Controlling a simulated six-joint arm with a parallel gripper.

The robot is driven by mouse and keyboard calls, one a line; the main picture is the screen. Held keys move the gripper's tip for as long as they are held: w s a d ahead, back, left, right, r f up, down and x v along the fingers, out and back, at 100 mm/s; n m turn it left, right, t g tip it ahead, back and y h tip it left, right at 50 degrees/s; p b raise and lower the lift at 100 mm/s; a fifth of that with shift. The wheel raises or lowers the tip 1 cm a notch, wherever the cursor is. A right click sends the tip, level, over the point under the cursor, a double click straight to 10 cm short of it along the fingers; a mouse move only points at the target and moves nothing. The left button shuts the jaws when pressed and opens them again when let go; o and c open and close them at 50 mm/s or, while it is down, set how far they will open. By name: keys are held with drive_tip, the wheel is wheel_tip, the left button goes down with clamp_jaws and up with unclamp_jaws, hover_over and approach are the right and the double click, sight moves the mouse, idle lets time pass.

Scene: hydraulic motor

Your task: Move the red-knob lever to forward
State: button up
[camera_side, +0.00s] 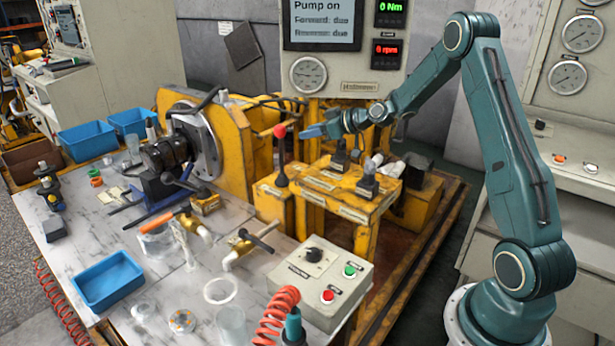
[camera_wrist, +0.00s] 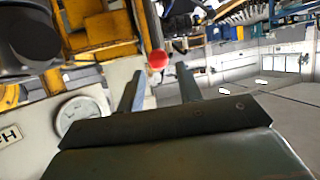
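The red-knob lever (camera_side: 280,157) stands about upright on the yellow valve stand, its red ball knob (camera_side: 279,131) at the top. My gripper (camera_side: 309,132) is just right of the knob at about its height, pointing left towards it. A small gap shows between them. In the wrist view the red knob (camera_wrist: 157,59) is just beyond the fingertips, in line with the space between them. My gripper (camera_wrist: 160,74) has its two fingers apart and nothing between them.
The yellow stand (camera_side: 340,193) carries other black levers right of the red one. The panel screen (camera_side: 322,22) reads "Pump on", "Forward: due", "Reverse: due"; the readouts show 0 Nm and 0 rpm. A control box (camera_side: 320,283) with buttons sits in front. The yellow motor housing (camera_side: 237,140) is left.

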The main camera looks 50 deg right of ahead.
sight(281, 150)
drive_tip(key=shift+w+d+f, duration=0.1)
drive_tip(key=shift+d+f, duration=0.15)
drive_tip(key=shift+d, duration=0.15)
drive_tip(key=shift+w, duration=0.1)
drive_tip(key=x, duration=1.3)
drive_tip(key=shift+w+f, duration=0.15)
drive_tip(key=shift+w, duration=0.15)
